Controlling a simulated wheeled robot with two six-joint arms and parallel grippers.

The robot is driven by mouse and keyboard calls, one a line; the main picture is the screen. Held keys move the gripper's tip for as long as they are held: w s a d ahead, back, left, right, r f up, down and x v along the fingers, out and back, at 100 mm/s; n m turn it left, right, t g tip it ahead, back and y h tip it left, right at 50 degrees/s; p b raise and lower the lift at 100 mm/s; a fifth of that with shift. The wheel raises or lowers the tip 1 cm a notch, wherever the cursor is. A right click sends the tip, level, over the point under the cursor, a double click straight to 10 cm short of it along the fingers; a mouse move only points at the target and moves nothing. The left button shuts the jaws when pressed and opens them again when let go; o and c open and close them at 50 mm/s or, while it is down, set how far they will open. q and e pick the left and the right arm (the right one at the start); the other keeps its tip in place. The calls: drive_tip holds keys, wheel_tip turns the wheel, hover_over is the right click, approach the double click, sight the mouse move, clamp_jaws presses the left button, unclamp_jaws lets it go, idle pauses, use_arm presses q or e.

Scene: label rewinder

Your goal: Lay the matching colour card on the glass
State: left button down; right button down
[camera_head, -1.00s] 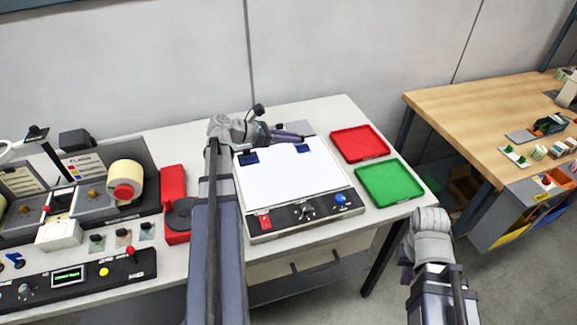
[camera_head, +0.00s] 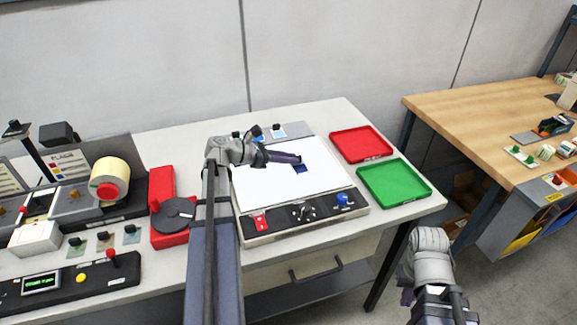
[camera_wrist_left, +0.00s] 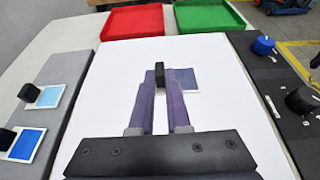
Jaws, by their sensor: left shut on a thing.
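My left gripper (camera_head: 300,160) is over the white glass panel (camera_head: 265,188), right of its middle. Its purple fingers are shut on the black knob of a blue card (camera_head: 302,169). In the left wrist view the knob (camera_wrist_left: 161,76) sits between the fingertips and the card (camera_wrist_left: 190,80) shows to their right, partly hidden by them. I cannot tell whether the card touches the glass. Two lighter blue cards with black knobs (camera_wrist_left: 48,97) (camera_wrist_left: 27,143) lie on the grey strip beside the glass. My right arm shows at lower right, but its fingertips do not.
A red tray (camera_head: 361,144) and a green tray (camera_head: 394,183) stand right of the glass. A dark control panel with knobs (camera_head: 303,211) runs along its front. The rewinder with a cream roll (camera_head: 110,173) and a red unit (camera_head: 163,190) stand to the left.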

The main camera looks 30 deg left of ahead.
use_arm(q)
drive_tip(key=shift+f, duration=0.25)
use_arm(e)
drive_tip(key=shift+f, duration=0.25)
use_arm(q)
drive_tip(key=shift+f, duration=0.2)
drive_tip(key=c, duration=0.9)
unclamp_jaws()
use_arm(e)
drive_tip(key=shift+f, duration=0.2)
use_arm(q)
drive_tip(key=shift+r, duration=0.15)
use_arm(e)
drive_tip(key=shift+r, duration=0.15)
use_arm(q)
drive_tip(key=shift+s+r, duration=0.1)
drive_tip(key=shift+r, duration=0.15)
drive_tip(key=p+v, duration=0.4)
drive_tip(key=v, duration=0.6)
drive_tip(key=shift+s+a+r, duration=0.1)
drive_tip(key=shift+a, duration=0.1)
drive_tip(key=shift+s+a+r+p, duration=0.15)
drive_tip(key=shift+s+a+p, duration=0.2)
drive_tip(key=shift+s, duration=0.15)
use_arm(e)
drive_tip(key=shift+r, duration=2.35)
